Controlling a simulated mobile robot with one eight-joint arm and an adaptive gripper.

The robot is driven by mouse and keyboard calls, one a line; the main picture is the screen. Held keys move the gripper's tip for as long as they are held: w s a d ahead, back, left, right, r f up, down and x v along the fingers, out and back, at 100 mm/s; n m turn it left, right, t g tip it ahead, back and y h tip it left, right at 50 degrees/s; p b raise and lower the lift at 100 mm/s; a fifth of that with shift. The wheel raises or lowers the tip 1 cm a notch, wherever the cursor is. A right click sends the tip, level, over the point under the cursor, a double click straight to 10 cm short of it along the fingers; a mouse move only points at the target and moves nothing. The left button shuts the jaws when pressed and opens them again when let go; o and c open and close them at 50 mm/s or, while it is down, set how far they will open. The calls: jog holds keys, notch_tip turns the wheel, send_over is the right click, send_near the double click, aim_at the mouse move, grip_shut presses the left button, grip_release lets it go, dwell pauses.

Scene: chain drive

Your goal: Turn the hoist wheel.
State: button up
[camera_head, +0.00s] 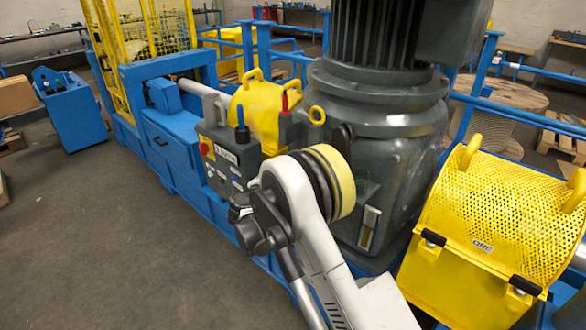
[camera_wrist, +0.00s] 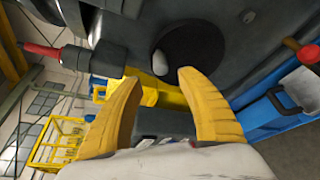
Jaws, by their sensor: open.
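My gripper (camera_wrist: 159,76) shows in the wrist view as two yellow fingers spread apart, with nothing between their tips. Just beyond the tips is a dark round disc (camera_wrist: 208,58) on a grey housing, with a pale oval knob (camera_wrist: 160,62) at its left side. The disc may be the hoist wheel; I cannot tell for certain. The fingers appear apart from the knob, though the gap's depth is unclear. In the head view my arm hides the gripper and most of that area. A red-handled lever (camera_wrist: 42,49) lies left in the wrist view; red also shows in the head view (camera_head: 284,102).
A large grey motor (camera_head: 385,120) stands close behind my arm. A grey control box (camera_head: 228,160) with a blue-topped lever (camera_head: 241,116) is to its left. A perforated yellow guard (camera_head: 500,215) is at right. Blue machine framing (camera_head: 168,138) runs left; open floor lies front left.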

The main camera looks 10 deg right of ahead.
jog(key=b+x, duration=0.3)
jog(key=x, duration=0.6)
jog(key=shift+w+d+f, duration=0.2)
jog(key=shift+w+f, duration=0.05)
jog(key=shift+w, duration=0.05)
jog(key=shift+w+d+b, duration=0.25)
jog(key=shift+w+b, duration=0.1)
jog(key=shift+w, duration=0.05)
grip_shut()
